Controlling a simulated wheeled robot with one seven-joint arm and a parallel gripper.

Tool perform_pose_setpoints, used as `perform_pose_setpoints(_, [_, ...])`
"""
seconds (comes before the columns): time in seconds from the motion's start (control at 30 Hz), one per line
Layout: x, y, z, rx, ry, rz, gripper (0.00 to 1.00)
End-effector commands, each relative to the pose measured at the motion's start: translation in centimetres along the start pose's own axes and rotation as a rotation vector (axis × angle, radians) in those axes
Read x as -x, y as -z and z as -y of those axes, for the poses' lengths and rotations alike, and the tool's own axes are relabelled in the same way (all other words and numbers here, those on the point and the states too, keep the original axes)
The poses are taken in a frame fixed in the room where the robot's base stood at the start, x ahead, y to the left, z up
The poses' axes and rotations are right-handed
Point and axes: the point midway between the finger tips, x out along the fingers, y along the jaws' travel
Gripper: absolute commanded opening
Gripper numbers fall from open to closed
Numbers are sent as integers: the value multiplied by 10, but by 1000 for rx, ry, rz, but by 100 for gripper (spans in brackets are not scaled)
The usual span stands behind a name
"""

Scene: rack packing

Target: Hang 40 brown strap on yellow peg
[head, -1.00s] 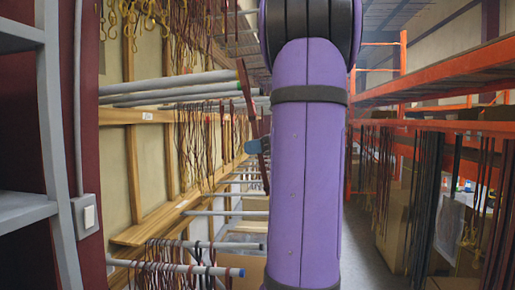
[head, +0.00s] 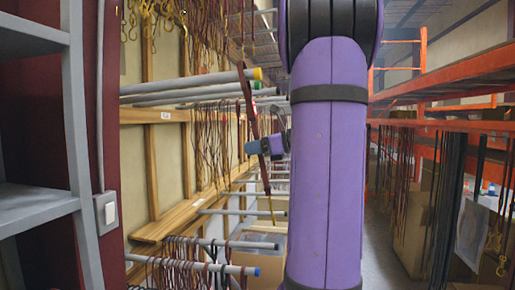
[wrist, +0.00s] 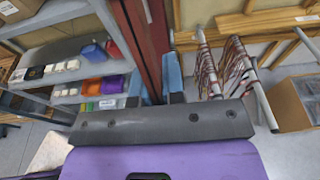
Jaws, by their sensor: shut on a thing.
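The brown strap (head: 252,110) hangs from my gripper (head: 262,147) in the head view, long, narrow and slightly tilted. Its lower end carries a thin yellowish piece. My gripper is shut on the strap; in the wrist view the strap (wrist: 151,40) runs up between the two blue fingers (wrist: 154,82). The yellow peg (head: 215,80) is a grey rod with a yellow tip, sticking out from the wall at the left. In the head view the strap's top end overlaps the rod just left of the yellow tip. I cannot tell whether they touch.
A green-tipped peg (head: 225,90) lies close below the yellow one. A blue-tipped peg (head: 215,267) with several straps is lower. Grey shelving (head: 75,130) stands at the left. An orange rack (head: 450,80) with hanging straps lines the right. The aisle floor (head: 378,240) is open.

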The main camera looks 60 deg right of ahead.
Motion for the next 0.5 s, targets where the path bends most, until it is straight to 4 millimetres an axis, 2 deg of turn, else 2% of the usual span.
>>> perform_pose_setpoints(0.5, [-14,17,0,0,0,0,0])
